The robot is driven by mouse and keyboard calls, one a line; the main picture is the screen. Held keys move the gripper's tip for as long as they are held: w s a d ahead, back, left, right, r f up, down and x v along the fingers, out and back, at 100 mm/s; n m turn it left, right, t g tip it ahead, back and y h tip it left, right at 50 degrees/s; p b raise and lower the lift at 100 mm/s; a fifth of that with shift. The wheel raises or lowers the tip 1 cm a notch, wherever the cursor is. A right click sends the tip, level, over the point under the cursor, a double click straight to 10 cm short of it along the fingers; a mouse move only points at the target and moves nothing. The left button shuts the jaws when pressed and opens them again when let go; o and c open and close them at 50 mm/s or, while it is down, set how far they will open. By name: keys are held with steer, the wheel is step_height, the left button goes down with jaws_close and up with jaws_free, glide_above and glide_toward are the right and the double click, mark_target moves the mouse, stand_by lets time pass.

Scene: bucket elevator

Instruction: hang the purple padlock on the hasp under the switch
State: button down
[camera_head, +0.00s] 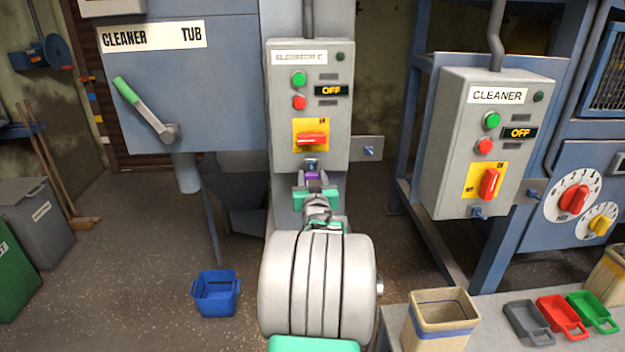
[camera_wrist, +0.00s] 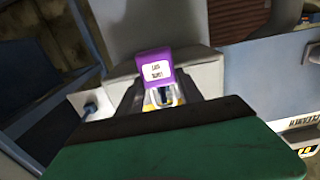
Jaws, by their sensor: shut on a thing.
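The purple padlock (camera_head: 313,176) is in my gripper (camera_head: 315,185), just below the elevator control box (camera_head: 335,150). In the wrist view the padlock (camera_wrist: 155,66) shows its purple body with a white label, and its pale shackle points down in that picture. The blue hasp (camera_head: 311,163) sits under the red switch (camera_head: 311,139), which lies level on its yellow plate. The shackle is right at the hasp; I cannot tell whether it passes through. My gripper is shut on the padlock, and its fingers partly hide it.
A cleaner control box (camera_head: 485,150) with its own red switch stands to the right. A bench at the lower right bears a beige bin (camera_head: 440,325) and grey, red and green trays (camera_head: 560,318). A blue bucket (camera_head: 216,293) stands on the floor at left.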

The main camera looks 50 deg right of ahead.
steer(key=shift+f+b, duration=0.8)
steer(key=shift+b, duration=0.25)
steer(key=c, duration=0.7)
jaws_free()
steer(key=b+v, duration=0.1)
steer(key=v, duration=0.9)
steer(key=shift+f+b, duration=0.3)
steer(key=shift+b, duration=0.1)
stand_by(0.4)
